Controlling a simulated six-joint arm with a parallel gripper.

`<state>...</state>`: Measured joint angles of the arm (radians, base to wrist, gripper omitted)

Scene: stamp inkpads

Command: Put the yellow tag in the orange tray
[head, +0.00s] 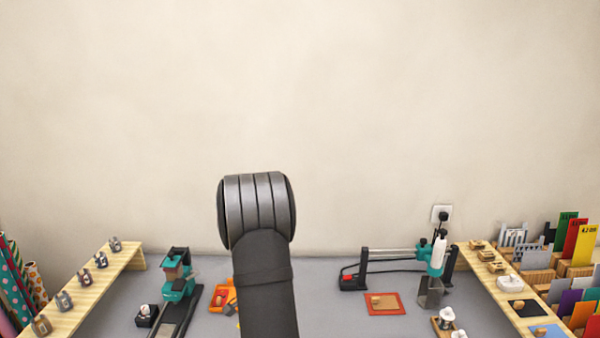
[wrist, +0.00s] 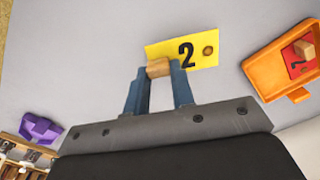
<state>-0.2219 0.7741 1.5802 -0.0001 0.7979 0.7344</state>
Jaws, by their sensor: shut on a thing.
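The yellow tag (wrist: 180,52) bears a black "2", a brown round spot near one end and a small wooden block at its near edge. My gripper (wrist: 159,72) is shut on that block, between its two blue fingertips. I cannot tell whether the tag is clear of the grey table. The orange tray (wrist: 254,73) is to the right of the tag, apart from it, and is cut by the frame edge. A red tag with a wooden block lies in it. In the head view, my arm hides my gripper and part of the orange tray (head: 213,299).
A purple object (wrist: 39,129) lies at the lower left in the wrist view. In the head view, a teal stamping device (head: 178,285) stands left of the tray, and a red-orange mat (head: 385,309) lies to the right. Wooden shelves flank the table.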

